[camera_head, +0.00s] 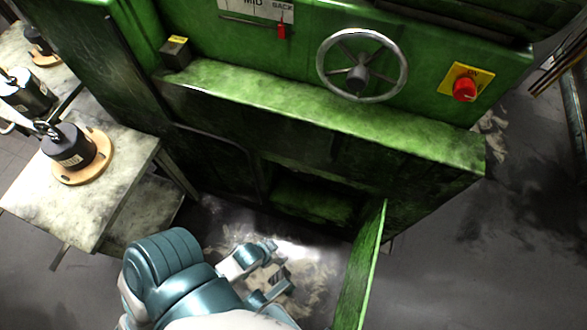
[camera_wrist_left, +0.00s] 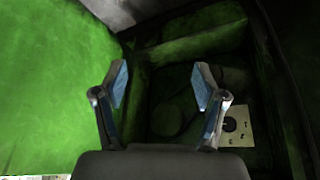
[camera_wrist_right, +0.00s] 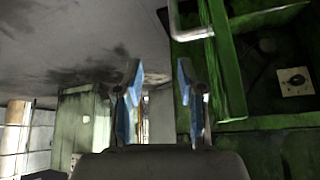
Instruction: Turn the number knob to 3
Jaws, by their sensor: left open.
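The number knob (camera_wrist_left: 230,124) is a small dark round knob on a pale plate with markings, inside the green machine's dark recess. It sits right of my left gripper's right finger in the left wrist view. It also shows at the right of the right wrist view (camera_wrist_right: 297,80); its setting is too small to read. My left gripper (camera_head: 276,267) is open and empty in front of the low opening; its spread fingers also show in the left wrist view (camera_wrist_left: 160,80). My right gripper (camera_wrist_right: 158,80) is open and empty, left of the recess in its wrist view.
An open green door (camera_head: 362,268) stands right of my left gripper. Above are a handwheel (camera_head: 361,65), a red button (camera_head: 464,89) and a green ledge (camera_head: 330,108). A worn table (camera_head: 120,185) with black weights stands at the left.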

